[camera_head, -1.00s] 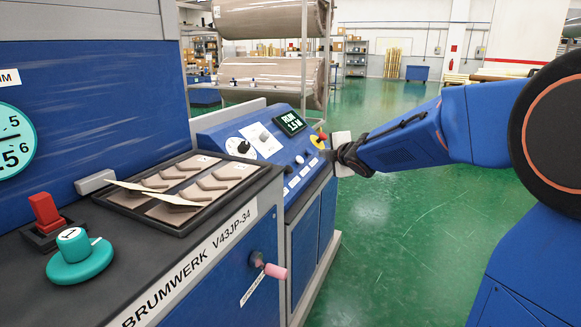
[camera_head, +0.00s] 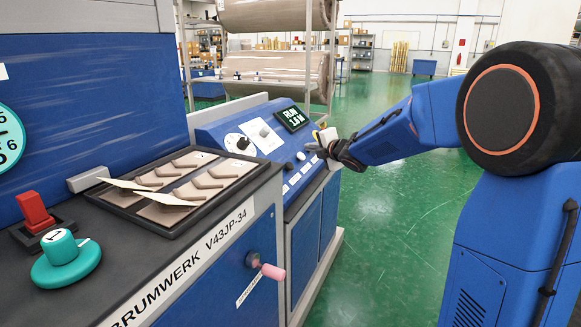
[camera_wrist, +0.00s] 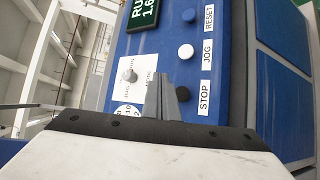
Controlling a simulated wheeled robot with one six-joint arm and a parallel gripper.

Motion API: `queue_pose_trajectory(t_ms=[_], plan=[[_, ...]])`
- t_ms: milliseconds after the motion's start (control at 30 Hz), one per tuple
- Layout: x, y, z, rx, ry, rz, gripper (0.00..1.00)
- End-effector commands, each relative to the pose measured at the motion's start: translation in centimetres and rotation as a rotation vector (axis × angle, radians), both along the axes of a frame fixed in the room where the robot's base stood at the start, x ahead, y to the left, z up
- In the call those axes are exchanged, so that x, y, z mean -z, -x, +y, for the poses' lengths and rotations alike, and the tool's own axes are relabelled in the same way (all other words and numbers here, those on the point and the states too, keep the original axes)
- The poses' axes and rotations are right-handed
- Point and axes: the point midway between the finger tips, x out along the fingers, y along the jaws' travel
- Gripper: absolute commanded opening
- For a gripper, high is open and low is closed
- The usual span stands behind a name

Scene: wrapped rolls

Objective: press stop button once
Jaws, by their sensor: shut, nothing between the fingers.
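The black stop button (camera_wrist: 183,93) sits on the blue control panel beside its STOP label (camera_wrist: 204,97) in the wrist view. My gripper (camera_wrist: 163,78) is shut and empty. Its grey fingertips lie just left of the stop button in that picture; I cannot tell whether they touch the panel. In the head view my gripper (camera_head: 312,147) is over the right side of the control panel (camera_head: 222,132) and hides part of it. The panel's display (camera_head: 293,118) shows RUN and a number.
A white JOG button (camera_wrist: 185,51) and a blue RESET button (camera_wrist: 189,15) line up with the stop button. A grey knob (camera_wrist: 130,75) is left of my fingers. A tray (camera_head: 185,221) of cardboard pieces lies on the near bench. Green floor is open at right.

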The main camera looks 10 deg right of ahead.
Motion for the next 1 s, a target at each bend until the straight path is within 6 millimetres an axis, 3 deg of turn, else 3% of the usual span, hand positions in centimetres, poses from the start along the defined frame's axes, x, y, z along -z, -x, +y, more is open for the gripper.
queue_pose_trajectory(t_ms=[600, 1000], plan=[[5.3, -2.6, 3.6, 0.0, -0.001, 0.003, 0.0], [6.1, -3.0, 4.1, 0.001, 0.0, 0.001, 0.0]])
